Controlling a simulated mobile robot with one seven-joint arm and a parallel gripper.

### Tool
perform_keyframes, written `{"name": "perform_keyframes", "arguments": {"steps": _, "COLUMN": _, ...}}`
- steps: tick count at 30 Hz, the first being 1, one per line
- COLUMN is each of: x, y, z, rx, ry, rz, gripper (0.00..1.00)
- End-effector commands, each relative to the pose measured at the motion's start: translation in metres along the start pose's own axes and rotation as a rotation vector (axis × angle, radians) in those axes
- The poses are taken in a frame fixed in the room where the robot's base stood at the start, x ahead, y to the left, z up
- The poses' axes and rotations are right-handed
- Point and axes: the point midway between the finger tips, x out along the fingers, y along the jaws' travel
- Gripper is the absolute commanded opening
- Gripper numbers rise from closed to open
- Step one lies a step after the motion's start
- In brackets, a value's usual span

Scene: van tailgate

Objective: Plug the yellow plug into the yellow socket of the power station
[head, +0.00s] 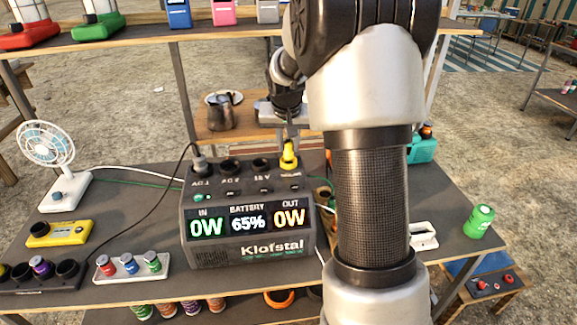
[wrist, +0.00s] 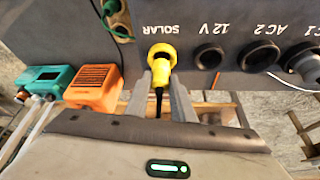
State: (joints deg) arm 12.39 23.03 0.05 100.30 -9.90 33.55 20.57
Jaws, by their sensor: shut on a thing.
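The power station (head: 248,220) is a dark box on the table, with a row of sockets along its top and a lit screen. The yellow plug (head: 289,158) stands at the rightmost socket place. In the wrist view the yellow plug (wrist: 161,60) is at the place marked SOLAR, its black cord hanging between my fingers. My gripper (wrist: 162,80) is shut on the plug's lower end, one finger on each side. Yellow shows right at the panel, but I cannot tell socket rim from plug, nor how deep the plug sits. My arm hides part of the table.
An orange box (wrist: 94,88) and a teal device (wrist: 44,80) lie near my gripper. A metal jug (head: 220,113) stands behind. A fan (head: 47,150) and a green can (head: 480,221) stand at the sides.

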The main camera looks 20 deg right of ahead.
Motion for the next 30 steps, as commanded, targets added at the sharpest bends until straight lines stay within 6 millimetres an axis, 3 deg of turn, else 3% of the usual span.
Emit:
{"name": "perform_keyframes", "arguments": {"steps": 26, "x": 0.018, "y": 0.0, "z": 0.008, "rx": 0.0, "ry": 0.0, "rz": 0.0, "gripper": 0.0}}
{"name": "perform_keyframes", "arguments": {"steps": 27, "x": 0.018, "y": 0.0, "z": 0.008, "rx": 0.0, "ry": 0.0, "rz": 0.0, "gripper": 0.27}}
{"name": "perform_keyframes", "arguments": {"steps": 30, "x": 0.018, "y": 0.0, "z": 0.008, "rx": 0.0, "ry": 0.0, "rz": 0.0, "gripper": 0.44}}
